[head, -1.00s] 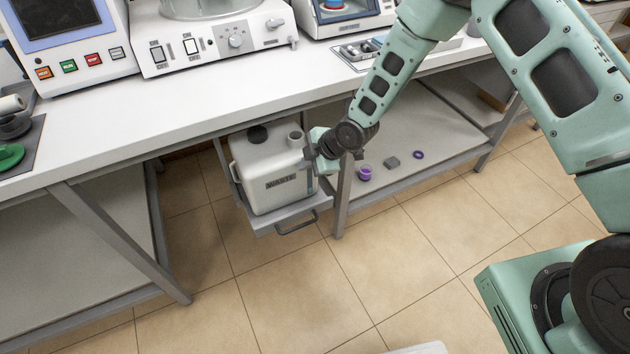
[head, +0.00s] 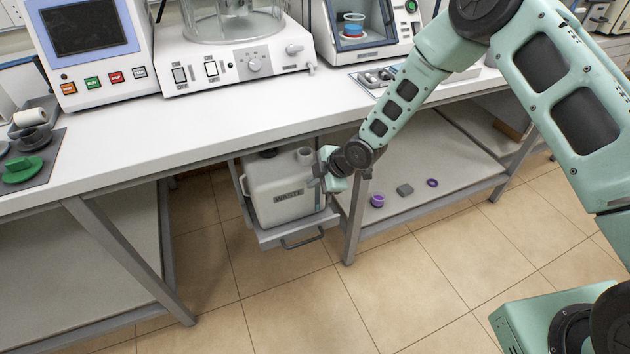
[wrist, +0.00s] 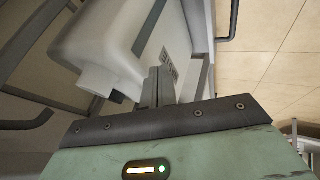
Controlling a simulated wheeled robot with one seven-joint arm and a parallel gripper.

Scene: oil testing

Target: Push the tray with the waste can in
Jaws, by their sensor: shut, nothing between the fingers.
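The white waste can (head: 284,196), labelled WASTE, stands upright on a grey pull-out tray (head: 285,233) under the bench. The tray sticks out a little past the bench edge, with its dark handle (head: 302,238) at the front. My gripper (head: 318,184) is at the right side of the can, close to its upper right edge. In the wrist view the fingers (wrist: 158,86) are together and empty, just beside the can (wrist: 122,40). I cannot tell whether they touch it. The tray handle also shows at the top of the wrist view (wrist: 228,20).
The bench top (head: 215,115) lies above the can. A table leg (head: 354,215) stands just right of the tray. The floor in front is clear.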

